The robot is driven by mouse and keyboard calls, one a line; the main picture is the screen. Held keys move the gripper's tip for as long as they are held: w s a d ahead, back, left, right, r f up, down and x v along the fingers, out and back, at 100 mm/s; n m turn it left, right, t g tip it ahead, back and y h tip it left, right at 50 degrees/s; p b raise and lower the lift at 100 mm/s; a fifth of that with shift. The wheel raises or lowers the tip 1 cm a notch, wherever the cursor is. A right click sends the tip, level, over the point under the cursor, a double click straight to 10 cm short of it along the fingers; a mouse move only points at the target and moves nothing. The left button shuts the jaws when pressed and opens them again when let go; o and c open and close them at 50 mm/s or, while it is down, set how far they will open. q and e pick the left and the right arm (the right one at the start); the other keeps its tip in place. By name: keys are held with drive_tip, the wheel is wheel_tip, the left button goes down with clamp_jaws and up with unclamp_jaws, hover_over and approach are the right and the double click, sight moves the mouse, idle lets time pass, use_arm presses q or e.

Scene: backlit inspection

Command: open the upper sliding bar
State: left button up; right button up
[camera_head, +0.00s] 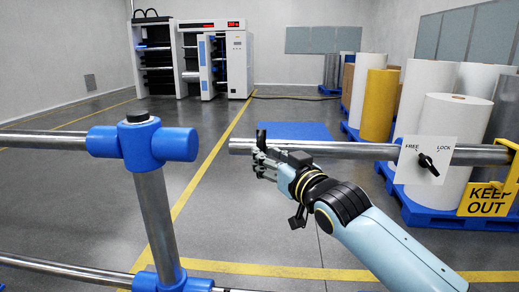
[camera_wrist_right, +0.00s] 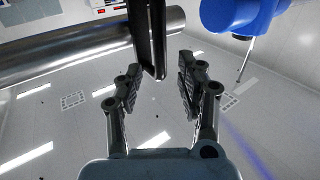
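The upper sliding bar (camera_head: 345,149) is a grey metal tube level across the right half of the head view. Its left end stands apart from the blue post fitting (camera_head: 160,144), with a gap between them. A black upright handle (camera_head: 261,136) is near that end. My right gripper (camera_head: 268,162) is at the handle, in front of the bar. In the right wrist view the handle (camera_wrist_right: 153,40) hangs between the two spread fingers (camera_wrist_right: 160,75), with space on both sides. The bar (camera_wrist_right: 80,50) and blue fitting (camera_wrist_right: 238,12) also show there. My left gripper is not in view.
A FREE/LOCK plate (camera_head: 425,160) with a black knob is on the bar's right part. A yellow KEEP OUT sign (camera_head: 487,199) hangs at far right. A lower rail (camera_head: 65,265) runs at lower left. Rolls on blue pallets (camera_head: 440,213) stand behind.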

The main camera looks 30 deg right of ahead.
drive_tip(key=shift+w+f, duration=0.1)
drive_tip(key=shift+w, duration=2.25)
drive_tip(key=shift+c, duration=0.5)
clamp_jaws()
drive_tip(key=shift+f, duration=0.1)
